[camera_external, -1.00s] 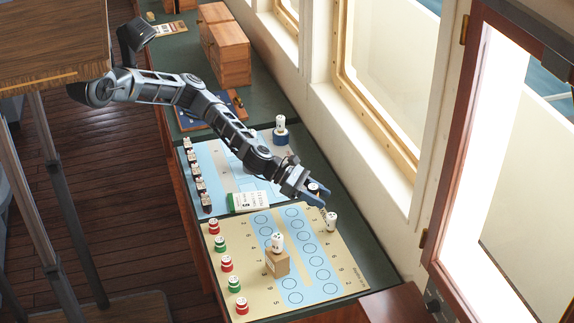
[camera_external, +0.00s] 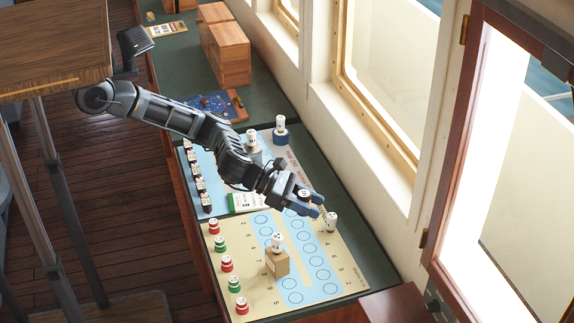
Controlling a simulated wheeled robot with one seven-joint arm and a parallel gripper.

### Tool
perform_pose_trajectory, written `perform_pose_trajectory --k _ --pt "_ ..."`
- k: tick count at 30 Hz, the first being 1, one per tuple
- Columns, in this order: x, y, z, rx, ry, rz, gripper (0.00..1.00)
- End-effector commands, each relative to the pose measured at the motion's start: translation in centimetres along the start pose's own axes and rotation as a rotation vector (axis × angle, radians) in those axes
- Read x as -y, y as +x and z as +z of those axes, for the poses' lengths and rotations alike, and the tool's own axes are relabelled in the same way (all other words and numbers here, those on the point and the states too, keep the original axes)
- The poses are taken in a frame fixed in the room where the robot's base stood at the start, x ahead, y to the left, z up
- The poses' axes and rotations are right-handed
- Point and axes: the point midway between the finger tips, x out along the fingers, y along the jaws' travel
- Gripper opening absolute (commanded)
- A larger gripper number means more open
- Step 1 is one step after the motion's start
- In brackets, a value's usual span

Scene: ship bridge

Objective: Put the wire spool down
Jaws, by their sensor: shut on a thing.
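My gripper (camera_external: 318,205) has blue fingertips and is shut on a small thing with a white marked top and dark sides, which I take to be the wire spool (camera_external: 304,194). The fingers hide much of it. It is above the far edge of the cream and blue board (camera_external: 350,270); I cannot tell whether it touches the surface below. A white cylinder (camera_external: 331,223) stands just beyond the fingertips, on the board's right side.
A white-topped piece stands on a wooden block (camera_external: 278,263) on the board. Red and green pieces (camera_external: 227,263) line its left edge. Dark pieces (camera_external: 195,169) line the blue sheet behind. Window frames bound the right side.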

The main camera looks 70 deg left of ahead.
Motion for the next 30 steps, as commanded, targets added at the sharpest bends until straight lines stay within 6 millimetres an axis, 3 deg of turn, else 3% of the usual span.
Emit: perform_pose_trajectory --k 1,3,7,10,24,30 --pt "1.3 -0.5 0.2 -0.004 -0.018 0.017 0.11" --pt "2.0 -1.3 0.6 -0.004 -0.034 0.063 0.11" --pt "2.8 -2.7 0.5 -0.007 -0.074 0.163 0.11" --pt "2.8 -3.9 -0.7 -0.009 -0.112 0.260 0.11" --pt "-1.0 -10.1 -13.5 -0.009 -0.278 0.681 0.11" --pt "-2.4 -12.3 -17.2 -0.002 -0.319 0.778 0.11"
